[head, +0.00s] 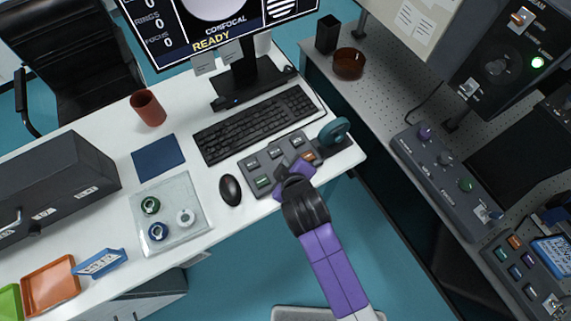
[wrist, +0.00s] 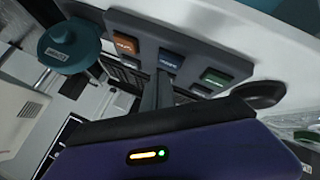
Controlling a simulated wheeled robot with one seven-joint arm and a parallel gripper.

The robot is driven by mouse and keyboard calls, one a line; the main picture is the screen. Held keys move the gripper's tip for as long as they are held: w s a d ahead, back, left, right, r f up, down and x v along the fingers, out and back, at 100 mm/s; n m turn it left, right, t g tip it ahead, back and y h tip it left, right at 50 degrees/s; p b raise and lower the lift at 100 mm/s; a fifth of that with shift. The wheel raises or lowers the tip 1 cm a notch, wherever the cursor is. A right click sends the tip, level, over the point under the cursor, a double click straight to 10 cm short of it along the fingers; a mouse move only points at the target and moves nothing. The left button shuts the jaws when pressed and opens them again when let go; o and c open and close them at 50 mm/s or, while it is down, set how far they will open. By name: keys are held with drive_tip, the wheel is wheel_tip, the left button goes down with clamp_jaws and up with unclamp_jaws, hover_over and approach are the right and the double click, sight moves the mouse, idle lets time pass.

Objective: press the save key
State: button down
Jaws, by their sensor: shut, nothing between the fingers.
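A dark grey key panel (head: 249,165) lies on the white desk below the keyboard, with several small keys. A green key (head: 262,182) and an orange key (head: 309,156) show in its front row. In the wrist view I see the orange key (wrist: 125,43), a blue key (wrist: 170,60) and a green key (wrist: 215,78). The key labels are too small to read, so I cannot tell which is save. My gripper (head: 284,173) is shut and empty at the panel's front edge. In the wrist view its fingertips (wrist: 159,82) point close to the blue key; contact is unclear.
A teal dial (head: 335,131) stands right of the panel. A black mouse (head: 230,190) lies to the left and a keyboard (head: 255,122) behind. The monitor (head: 235,30) reads READY. A glass tray (head: 170,213) with round parts sits further left.

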drive_tip(key=shift+r, duration=0.1)
wheel_tip(320, 180, up, 5)
drive_tip(key=p, duration=0.5)
idle(1.0)
drive_tip(key=shift+w+a, duration=0.1)
wheel_tip(320, 180, up, 9)
drive_tip(key=s+d+m+t+y+b, duration=0.1)
drive_tip(key=s+d+m+t+y, duration=0.15)
drive_tip(key=m+t, duration=0.2)
drive_tip(key=s+d+r+m+h+b, duration=0.1)
drive_tip(key=s+d+m+b, duration=0.1)
drive_tip(key=s+d, duration=0.4)
drive_tip(key=s+d+r+m+t+h+b, duration=0.1)
drive_tip(key=s+d+m+h+b, duration=0.1)
drive_tip(key=s+d, duration=0.5)
drive_tip(key=s+d+r+m+h+b, duration=0.2)
drive_tip(key=s+d, duration=0.5)
drive_tip(key=s, duration=0.8)
drive_tip(key=shift+m, duration=0.85)
